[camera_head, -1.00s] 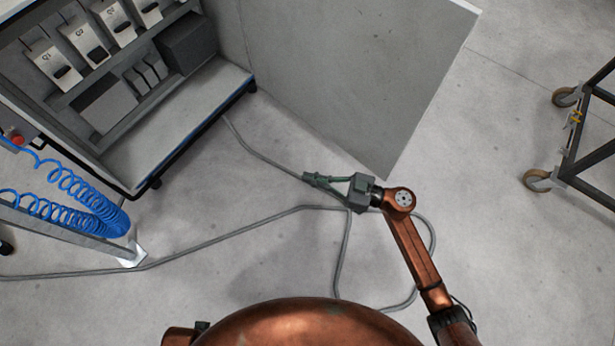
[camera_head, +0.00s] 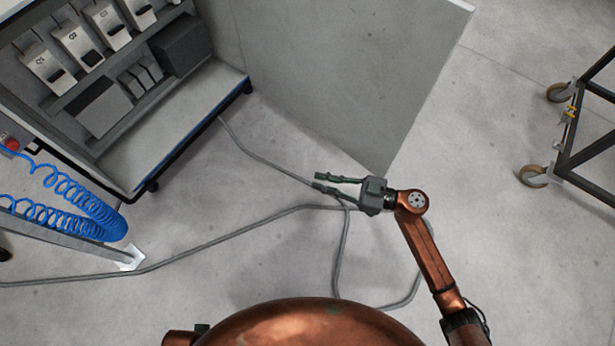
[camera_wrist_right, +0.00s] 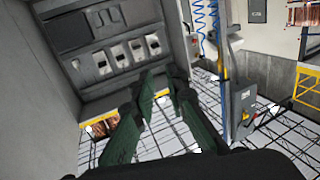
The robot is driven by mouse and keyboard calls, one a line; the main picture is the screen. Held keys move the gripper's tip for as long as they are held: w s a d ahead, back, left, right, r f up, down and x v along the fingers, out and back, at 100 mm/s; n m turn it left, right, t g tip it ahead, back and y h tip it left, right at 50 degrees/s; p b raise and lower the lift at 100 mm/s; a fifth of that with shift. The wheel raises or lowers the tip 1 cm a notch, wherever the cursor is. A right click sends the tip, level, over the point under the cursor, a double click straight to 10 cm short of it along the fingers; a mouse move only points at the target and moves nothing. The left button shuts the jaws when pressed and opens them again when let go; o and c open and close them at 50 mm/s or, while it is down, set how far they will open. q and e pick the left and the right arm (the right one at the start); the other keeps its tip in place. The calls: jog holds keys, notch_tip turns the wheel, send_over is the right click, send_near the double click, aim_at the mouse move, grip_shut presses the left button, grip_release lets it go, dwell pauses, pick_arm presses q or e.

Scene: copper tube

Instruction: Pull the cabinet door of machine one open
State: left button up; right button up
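The cabinet (camera_head: 130,100) of machine one stands at the upper left in the head view, with several labelled switches inside. Its grey door (camera_head: 330,70) stands swung wide open, reaching out to the right. My right gripper (camera_head: 317,182) is below the door's lower edge in the picture, its fingers apart and empty, pointing left. In the right wrist view its green fingers (camera_wrist_right: 155,115) are spread, with the cabinet interior (camera_wrist_right: 110,50) behind them. My left gripper is not in view.
A blue coiled hose (camera_head: 75,205) and a post with a white foot (camera_head: 130,257) are at the left. Grey cables (camera_head: 220,237) lie across the floor. A dark wheeled cart (camera_head: 575,140) stands at the right. Floor between cabinet and cart is mostly clear.

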jog(key=v, duration=0.7)
jog(key=shift+d, duration=0.3)
jog(key=shift+s, duration=0.1)
jog(key=shift+c, duration=0.6)
